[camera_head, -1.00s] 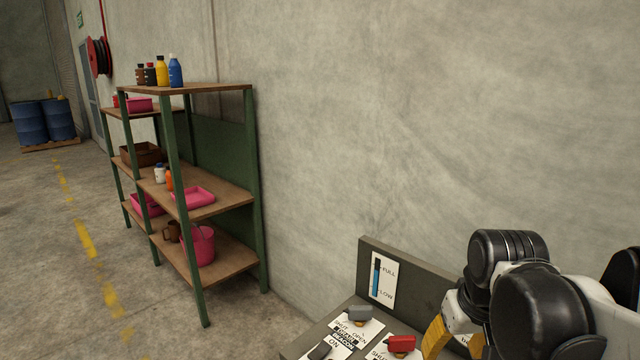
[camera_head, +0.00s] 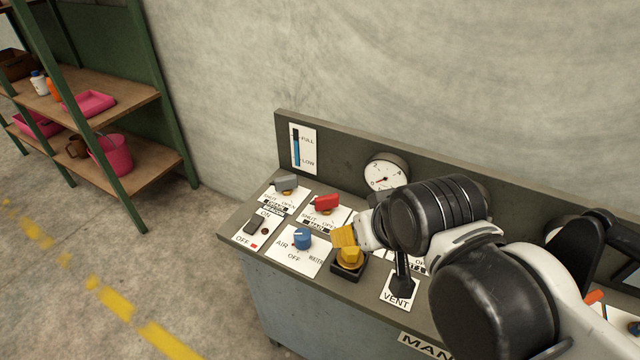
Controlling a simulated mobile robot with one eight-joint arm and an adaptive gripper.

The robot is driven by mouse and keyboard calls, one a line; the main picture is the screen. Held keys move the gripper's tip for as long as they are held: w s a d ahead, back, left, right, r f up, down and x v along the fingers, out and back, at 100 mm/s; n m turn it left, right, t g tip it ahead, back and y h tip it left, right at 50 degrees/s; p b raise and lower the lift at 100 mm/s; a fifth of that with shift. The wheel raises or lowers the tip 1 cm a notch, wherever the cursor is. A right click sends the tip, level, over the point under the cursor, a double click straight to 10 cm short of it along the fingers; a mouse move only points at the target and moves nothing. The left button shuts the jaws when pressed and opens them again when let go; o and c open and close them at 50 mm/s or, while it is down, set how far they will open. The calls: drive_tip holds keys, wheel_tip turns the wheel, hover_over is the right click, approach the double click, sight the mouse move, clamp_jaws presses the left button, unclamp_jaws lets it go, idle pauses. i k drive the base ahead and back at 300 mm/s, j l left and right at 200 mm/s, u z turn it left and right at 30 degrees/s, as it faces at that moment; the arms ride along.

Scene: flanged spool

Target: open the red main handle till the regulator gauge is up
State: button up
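The red handle (camera_head: 326,203) sits on a white plate marked SHUT at the back of the control panel, left of my gripper. It lies roughly crosswise; its exact setting is hard to tell. A round white gauge (camera_head: 386,172) is on the upright back board, behind and right of the handle; its red needle is too small to read surely. My gripper (camera_head: 345,238) shows a yellow ridged finger over the panel, right of and nearer than the red handle, apart from it. My wrist hides the other finger, so its opening is unclear.
A grey handle (camera_head: 286,183), black switch (camera_head: 254,224), blue AIR/WATER knob (camera_head: 302,239) and yellow knob (camera_head: 350,257) on a black base crowd around. A black VENT lever (camera_head: 402,278) stands close under my arm. A level strip (camera_head: 302,149) is on the back board.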

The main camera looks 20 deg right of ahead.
sight(331, 201)
drive_tip(key=i+j, duration=0.2)
drive_tip(key=j, duration=0.15)
drive_tip(key=i+j+u, duration=0.1)
drive_tip(key=j, duration=0.25)
drive_tip(key=i+j, duration=0.25)
